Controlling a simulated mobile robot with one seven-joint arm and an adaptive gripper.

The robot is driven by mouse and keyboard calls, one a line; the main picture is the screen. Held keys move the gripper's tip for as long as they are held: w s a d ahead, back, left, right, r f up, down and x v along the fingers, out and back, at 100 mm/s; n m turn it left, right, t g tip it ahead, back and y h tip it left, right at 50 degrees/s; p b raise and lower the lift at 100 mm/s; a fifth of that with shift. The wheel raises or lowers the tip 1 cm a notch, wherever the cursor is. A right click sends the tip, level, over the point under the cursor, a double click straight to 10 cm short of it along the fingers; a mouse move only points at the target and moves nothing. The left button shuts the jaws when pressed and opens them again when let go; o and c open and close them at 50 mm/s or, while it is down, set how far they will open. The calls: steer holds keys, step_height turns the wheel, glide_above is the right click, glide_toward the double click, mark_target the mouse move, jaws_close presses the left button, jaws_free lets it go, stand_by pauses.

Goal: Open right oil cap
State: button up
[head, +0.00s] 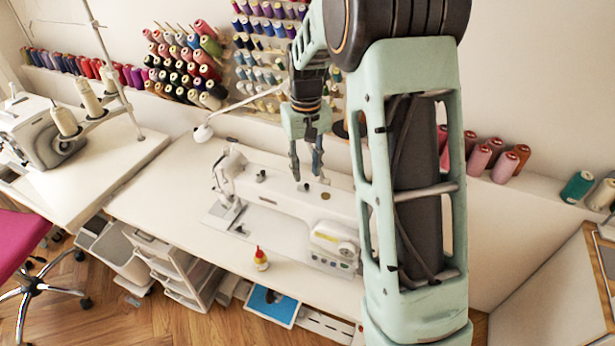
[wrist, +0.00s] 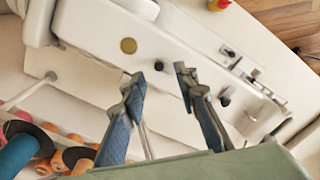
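A white sewing machine (head: 285,205) stands on the white table. On its top are two small dark knob-like caps; the left one (head: 260,177) stands clear of my gripper, and it also shows in the wrist view (wrist: 224,96). The right dark cap (wrist: 158,65) appears between my fingertips in the wrist view, with no clear contact. A flat brass disc (head: 325,196) lies further right on the machine top; it also shows in the wrist view (wrist: 128,45). My gripper (head: 306,176) points down above the machine, its fingers (wrist: 158,73) apart and empty.
A small bottle with a red cap (head: 261,259) stands in front of the machine. Thread spools (head: 480,157) line the ledge behind at right. A lamp (head: 203,133) stands at the back left. The table left of the machine is clear.

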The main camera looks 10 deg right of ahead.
mark_target(306, 184)
steer(key=shift+f, duration=1.95)
jaws_close()
